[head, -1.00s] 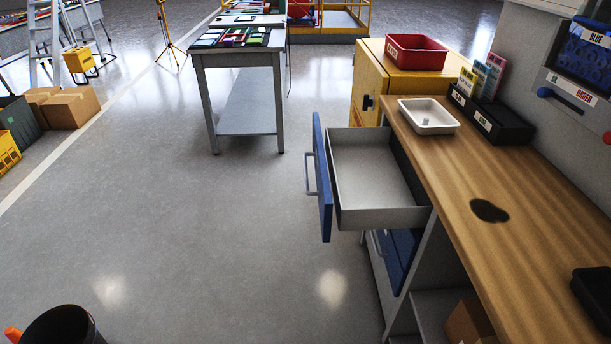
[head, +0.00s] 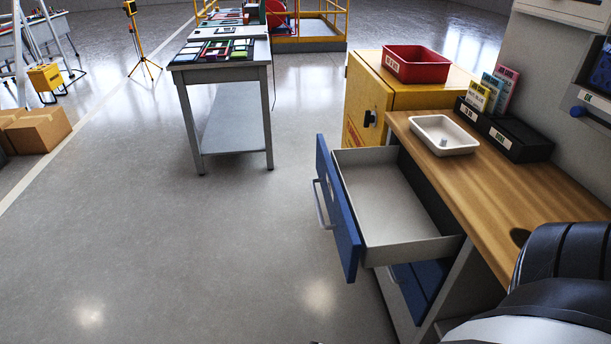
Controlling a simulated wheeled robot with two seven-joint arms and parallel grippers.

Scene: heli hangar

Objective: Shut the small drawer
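The small drawer (head: 396,206) is pulled well out from under the wooden workbench. Its blue front (head: 339,208) faces left and carries a grey bar handle (head: 323,204). The inside of the drawer looks empty. A second blue front (head: 419,287) shows below it, partly hidden by the open drawer. A dark, ribbed part of my own arm fills the lower right corner, over the bench. Neither gripper's fingers show in the view.
A yellow cabinet (head: 367,98) bearing a red bin (head: 416,64) stands behind. A grey table (head: 222,75) stands farther back. The floor left of the drawer is clear.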

